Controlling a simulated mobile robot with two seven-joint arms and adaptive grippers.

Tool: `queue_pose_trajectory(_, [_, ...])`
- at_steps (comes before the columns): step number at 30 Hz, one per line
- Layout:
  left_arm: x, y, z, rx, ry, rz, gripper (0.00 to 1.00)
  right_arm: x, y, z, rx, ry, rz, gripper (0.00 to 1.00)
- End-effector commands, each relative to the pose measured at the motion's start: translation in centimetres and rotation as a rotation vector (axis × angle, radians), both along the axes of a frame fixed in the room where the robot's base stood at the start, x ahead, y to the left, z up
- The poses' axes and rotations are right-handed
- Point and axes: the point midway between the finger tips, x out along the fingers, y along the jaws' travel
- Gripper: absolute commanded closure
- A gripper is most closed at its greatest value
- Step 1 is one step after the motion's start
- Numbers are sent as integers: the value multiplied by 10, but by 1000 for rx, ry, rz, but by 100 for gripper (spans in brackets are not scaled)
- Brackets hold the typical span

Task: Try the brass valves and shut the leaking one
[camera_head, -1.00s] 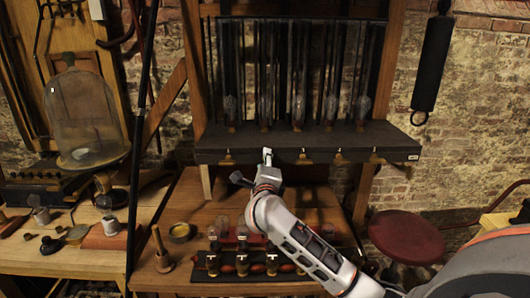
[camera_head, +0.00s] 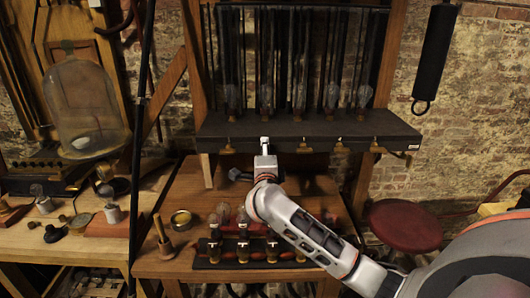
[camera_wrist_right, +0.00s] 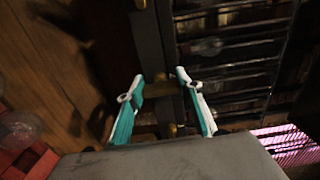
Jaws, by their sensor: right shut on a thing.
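A dark shelf edge (camera_head: 320,131) carries a row of small brass valves: one at far left (camera_head: 228,147), others to the right (camera_head: 304,148), (camera_head: 340,147), (camera_head: 376,148). My right gripper (camera_head: 265,143) is at the second valve position from the left and hides it in the head view. In the right wrist view its two teal-and-white fingers (camera_wrist_right: 162,92) stand on either side of a brass valve (camera_wrist_right: 160,87), shut on it. Another brass valve (camera_wrist_right: 172,130) shows nearby. I cannot see which valve leaks. My left gripper is not in view.
Glass bulbs (camera_head: 267,96) stand on the shelf. Below, a wooden bench (camera_head: 165,267) holds a dark rack (camera_head: 215,263), a brass dish (camera_head: 181,218) and a wooden pestle-like tool (camera_head: 163,235). A glass bell jar (camera_head: 85,105) stands left; a red stool (camera_head: 404,227) stands right.

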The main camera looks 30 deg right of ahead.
Motion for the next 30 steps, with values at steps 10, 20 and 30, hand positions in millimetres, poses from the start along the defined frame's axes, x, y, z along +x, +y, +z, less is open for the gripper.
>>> queue_pose_trajectory(10, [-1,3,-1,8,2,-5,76,0,0,-1,0,2,0,47])
queue_pose_trajectory(20, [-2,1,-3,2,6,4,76,-11,7,-1,3,-1,2,47])
queue_pose_trajectory(30, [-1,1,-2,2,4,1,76,-68,42,-1,4,1,3,47])
